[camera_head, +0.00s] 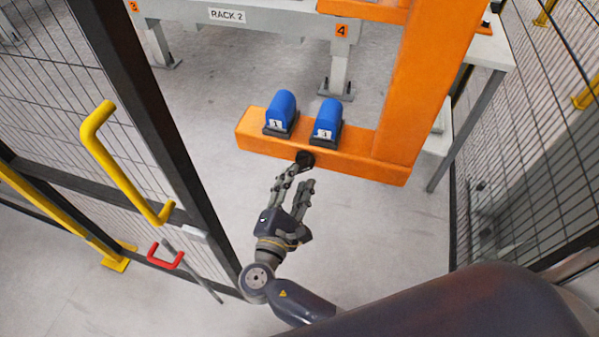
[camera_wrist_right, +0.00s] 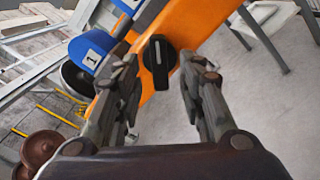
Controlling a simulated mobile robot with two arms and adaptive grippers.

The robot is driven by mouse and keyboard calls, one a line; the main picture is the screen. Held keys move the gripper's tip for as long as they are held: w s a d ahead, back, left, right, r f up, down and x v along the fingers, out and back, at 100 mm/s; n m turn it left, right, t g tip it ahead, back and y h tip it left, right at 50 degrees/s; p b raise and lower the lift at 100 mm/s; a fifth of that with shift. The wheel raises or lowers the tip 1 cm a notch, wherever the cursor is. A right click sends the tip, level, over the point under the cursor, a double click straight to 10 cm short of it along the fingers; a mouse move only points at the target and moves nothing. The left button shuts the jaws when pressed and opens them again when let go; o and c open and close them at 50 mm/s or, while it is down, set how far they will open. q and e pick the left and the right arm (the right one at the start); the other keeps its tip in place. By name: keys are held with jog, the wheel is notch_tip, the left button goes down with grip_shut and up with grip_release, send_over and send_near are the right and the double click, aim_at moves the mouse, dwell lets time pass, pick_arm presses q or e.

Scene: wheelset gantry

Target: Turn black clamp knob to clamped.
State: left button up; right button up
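The black clamp knob (camera_head: 305,158) is on the front face of the orange gantry beam (camera_head: 350,163), below and between two blue blocks. In the right wrist view the knob (camera_wrist_right: 159,62) is a round black disc with a raised grip bar and a pale mark, and the bar looks roughly upright in that picture. My right gripper (camera_head: 296,178) reaches toward the beam with its fingers spread. In the right wrist view the open fingers (camera_wrist_right: 165,80) stand on either side of the knob with a gap, seemingly not touching it. My left gripper is not in view.
Two blue numbered blocks (camera_head: 281,112) (camera_head: 327,120) sit on the beam above the knob. An orange upright (camera_head: 420,90) rises at right. A mesh gate with a yellow handle (camera_head: 122,165) stands at left. Mesh fencing (camera_head: 540,150) is at right. The floor before the beam is clear.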

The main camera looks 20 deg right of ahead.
jog(key=v, duration=0.8)
jog(key=shift+s+a, duration=0.25)
jog(key=s+d+f+g+y, duration=0.2)
jog(key=f, duration=0.8)
jog(key=s+d+f+m+g+y, duration=0.1)
jog(key=s+d+f+g, duration=0.15)
jog(key=f, duration=0.75)
jog(key=s+d+f+g+y, duration=0.1)
jog(key=s+f+g+y, duration=0.15)
jog(key=f, duration=0.85)
jog(key=s+d+f+m+g+y, duration=0.2)
jog(key=s+d+f+m, duration=0.3)
jog(key=s+f+m, duration=0.3)
jog(key=s+d+f+m+g+y, duration=0.2)
jog(key=s+d+f+m+g, duration=0.3)
jog(key=s, duration=1.2)
notch_tip(320, 180, down, 6)
jog(key=m, duration=0.3)
jog(key=shift+s+m, duration=0.25)
jog(key=shift+m, duration=0.05)
jog(key=shift+d+r+y, duration=0.1)
jog(key=shift+y, duration=0.15)
